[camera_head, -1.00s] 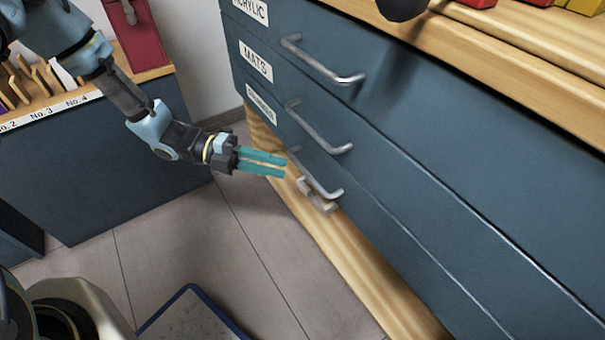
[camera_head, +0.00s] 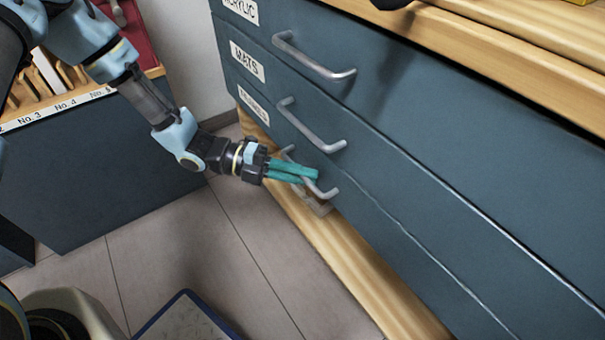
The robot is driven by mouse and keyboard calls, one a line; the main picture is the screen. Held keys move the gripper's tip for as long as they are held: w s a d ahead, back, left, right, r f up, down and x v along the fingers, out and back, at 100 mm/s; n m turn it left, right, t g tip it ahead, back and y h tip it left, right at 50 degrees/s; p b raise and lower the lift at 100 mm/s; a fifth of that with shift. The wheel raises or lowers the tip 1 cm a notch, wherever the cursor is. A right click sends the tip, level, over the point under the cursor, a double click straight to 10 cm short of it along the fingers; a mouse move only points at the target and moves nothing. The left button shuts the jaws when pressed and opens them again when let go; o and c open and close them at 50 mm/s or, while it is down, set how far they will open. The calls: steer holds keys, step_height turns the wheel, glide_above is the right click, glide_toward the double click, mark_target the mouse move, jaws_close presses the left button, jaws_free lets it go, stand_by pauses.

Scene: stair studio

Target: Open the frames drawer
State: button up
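The frames drawer (camera_head: 385,243) is the lowest dark blue drawer of the cabinet, and it looks closed. Its small label (camera_head: 253,103) is at the left end and too slanted to read clearly. Its metal bar handle (camera_head: 329,194) is partly hidden behind my gripper's fingers. My gripper (camera_head: 311,178) reaches in from the left with its teal fingers at the handle, overlapping its middle. The gap between the fingers looks narrow. I cannot tell whether they are closed on the bar or only around it.
Above are the mats drawer handle (camera_head: 312,127) and the acrylic drawer handle (camera_head: 314,62). A blue-edged panel (camera_head: 188,318) lies on the floor. Open floor (camera_head: 235,245) lies between the cabinets.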

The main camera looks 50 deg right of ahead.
jaws_close()
steer(key=shift+a, duration=0.1)
stand_by(1.1)
steer(key=w+a+p, duration=0.3)
steer(key=a, duration=0.7)
steer(key=w+a+p, duration=0.3)
steer(key=a, duration=0.7)
steer(key=w+a+p, duration=0.3)
steer(key=a+p, duration=0.1)
steer(key=a, duration=0.6)
steer(key=shift+w, duration=0.3)
steer(key=shift+o, duration=1.6)
jaws_free()
